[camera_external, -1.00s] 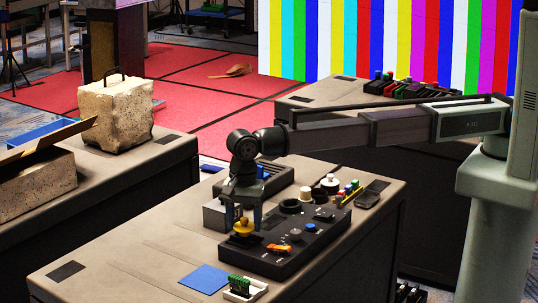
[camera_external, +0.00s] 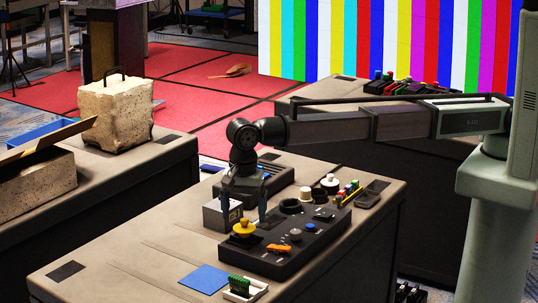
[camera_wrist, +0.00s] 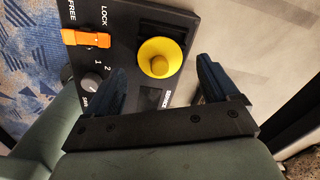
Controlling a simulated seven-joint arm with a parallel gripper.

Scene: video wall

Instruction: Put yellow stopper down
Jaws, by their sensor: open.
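The yellow stopper (camera_external: 244,228) sits on the left end of the black control panel (camera_external: 285,257). In the wrist view the stopper (camera_wrist: 160,57) is a round yellow knob on the dark panel (camera_wrist: 122,14), and nothing touches it. My gripper (camera_external: 245,219) is open and empty. In the wrist view its two blue fingers (camera_wrist: 160,75) are spread wide, with the stopper just beyond the gap between them. The stopper's underside is hidden.
An orange switch (camera_external: 279,248) and a grey knob (camera_external: 295,235) stand on the panel near the stopper. A grey box (camera_external: 221,214) is behind it. A blue square (camera_external: 205,279) and a white tray with a green part (camera_external: 244,289) lie in front.

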